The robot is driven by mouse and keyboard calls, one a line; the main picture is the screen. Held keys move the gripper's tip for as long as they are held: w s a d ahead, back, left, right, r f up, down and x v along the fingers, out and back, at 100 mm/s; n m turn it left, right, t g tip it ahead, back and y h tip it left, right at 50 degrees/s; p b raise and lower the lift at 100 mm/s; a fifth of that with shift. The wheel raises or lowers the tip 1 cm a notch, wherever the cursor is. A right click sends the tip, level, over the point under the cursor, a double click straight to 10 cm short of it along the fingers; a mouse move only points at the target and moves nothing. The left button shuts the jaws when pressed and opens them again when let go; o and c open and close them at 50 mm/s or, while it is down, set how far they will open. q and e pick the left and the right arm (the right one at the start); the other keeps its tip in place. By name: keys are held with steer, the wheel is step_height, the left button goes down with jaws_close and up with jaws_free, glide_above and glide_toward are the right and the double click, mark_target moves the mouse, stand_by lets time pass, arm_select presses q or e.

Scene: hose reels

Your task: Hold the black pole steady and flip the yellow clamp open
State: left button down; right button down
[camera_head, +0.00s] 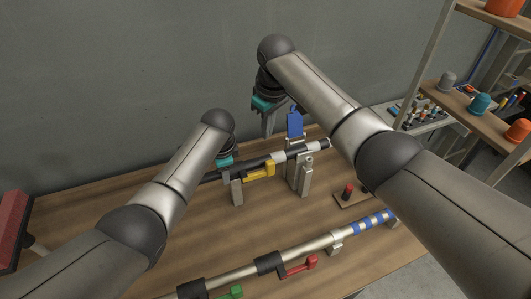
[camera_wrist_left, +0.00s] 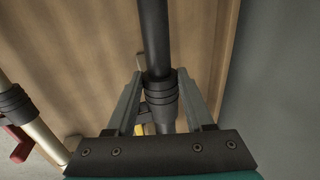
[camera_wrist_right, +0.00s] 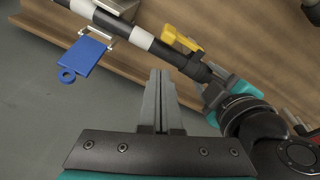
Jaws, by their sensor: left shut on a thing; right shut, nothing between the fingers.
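The black pole (camera_head: 252,163) lies on upright holders, with white bands toward its right end. The yellow clamp (camera_head: 260,172) sits on it, its lever lying along the pole; it also shows in the right wrist view (camera_wrist_right: 180,40). My left gripper (camera_wrist_left: 158,95) is shut around the pole (camera_wrist_left: 153,35) at a ribbed black collar, left of the yellow clamp in the head view. Its fingers are mostly hidden in the head view. My right gripper (camera_wrist_right: 158,92) is shut and empty, apart from the pole and clamp. In the head view it (camera_head: 269,126) hangs behind the pole.
A blue tag (camera_head: 295,123) stands by the grey right holder (camera_head: 304,176). A silver pole with blue bands (camera_head: 310,247), carrying red (camera_head: 298,267) and green (camera_head: 232,292) clamps, lies in front. A red-knobbed block (camera_head: 347,192) is at right. Shelves stand beyond.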

steer(key=m, duration=0.1)
steer(key=m+t, duration=0.1)
steer(key=m, duration=0.1)
steer(key=w+m, duration=0.1)
steer(key=m, duration=0.1)
steer(key=shift+d+r+t, duration=0.15)
steer(key=shift+r+t, duration=0.15)
steer(key=shift+a+x, duration=0.1)
steer(key=shift+x, duration=2.4)
steer(key=shift+a+x, duration=0.15)
steer(key=shift+x, duration=2.4)
steer(key=shift+s+d+r, duration=0.1)
steer(key=shift+s+d, duration=0.2)
steer(key=shift+s, duration=0.65)
steer(key=shift+s+d, duration=0.25)
steer(key=shift+s, duration=0.65)
